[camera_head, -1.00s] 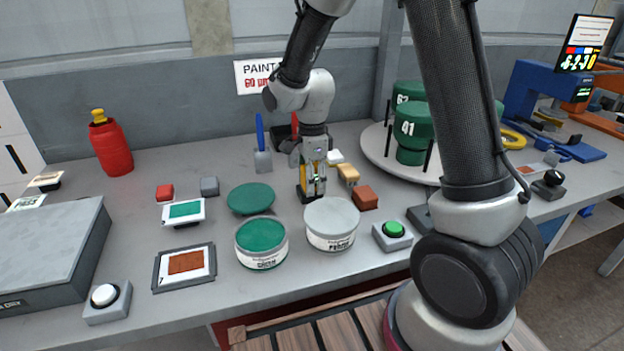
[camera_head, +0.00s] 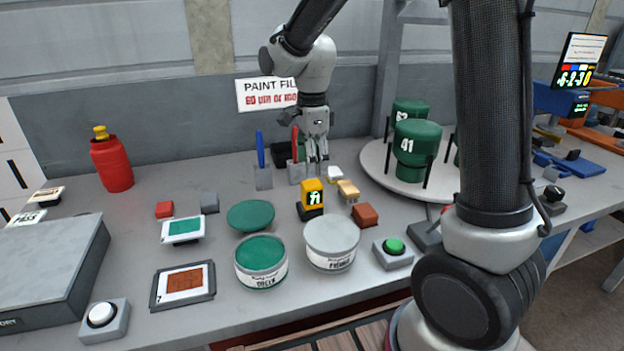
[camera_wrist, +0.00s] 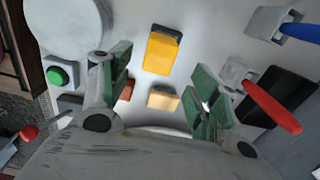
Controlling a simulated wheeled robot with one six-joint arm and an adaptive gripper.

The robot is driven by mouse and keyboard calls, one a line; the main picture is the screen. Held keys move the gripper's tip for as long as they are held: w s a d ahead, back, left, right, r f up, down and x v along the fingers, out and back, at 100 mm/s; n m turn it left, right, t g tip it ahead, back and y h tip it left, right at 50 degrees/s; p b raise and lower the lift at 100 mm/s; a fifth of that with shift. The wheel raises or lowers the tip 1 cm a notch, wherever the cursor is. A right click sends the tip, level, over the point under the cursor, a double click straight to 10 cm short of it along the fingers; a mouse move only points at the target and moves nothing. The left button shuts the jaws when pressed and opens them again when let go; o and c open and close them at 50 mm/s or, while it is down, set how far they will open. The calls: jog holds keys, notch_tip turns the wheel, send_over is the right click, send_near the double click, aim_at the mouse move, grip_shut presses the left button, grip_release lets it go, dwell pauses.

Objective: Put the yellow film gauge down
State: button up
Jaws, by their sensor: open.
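The yellow film gauge (camera_head: 312,192) stands upright on its dark base on the grey bench, behind the primer can, with a lit reading on its face. In the wrist view the gauge (camera_wrist: 162,50) lies beyond my fingertips, between the lines of the two fingers and touching neither. My gripper (camera_head: 317,163) is above and behind the gauge in the head view. Its fingers (camera_wrist: 160,82) are spread wide in the wrist view, with nothing between them.
The primer can (camera_head: 331,240) and green can (camera_head: 261,259) stand in front. A brown block (camera_head: 365,215), tan block (camera_head: 348,190), blue-handled tool (camera_head: 262,165) and red-handled tool (camera_head: 296,165) are close by. A turntable (camera_head: 376,165) carries green tins at right.

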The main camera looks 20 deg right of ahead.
jog(key=shift+r, duration=0.75)
jog(key=shift+s+d+r, duration=0.2)
jog(key=shift+d+r, duration=0.05)
jog(key=s+d+r+n+t, duration=0.2)
jog(key=s+d+r+n, duration=0.2)
jog(key=s+d+n, duration=0.3)
jog(key=s+d+r+n+t, duration=0.2)
jog(key=s+d+r+n, duration=0.2)
jog(key=s+d+n, duration=0.3)
jog(key=s+n, duration=0.4)
jog(key=s, duration=0.4)
jog(key=shift+s+d, duration=0.2)
jog(key=shift+s, duration=0.15)
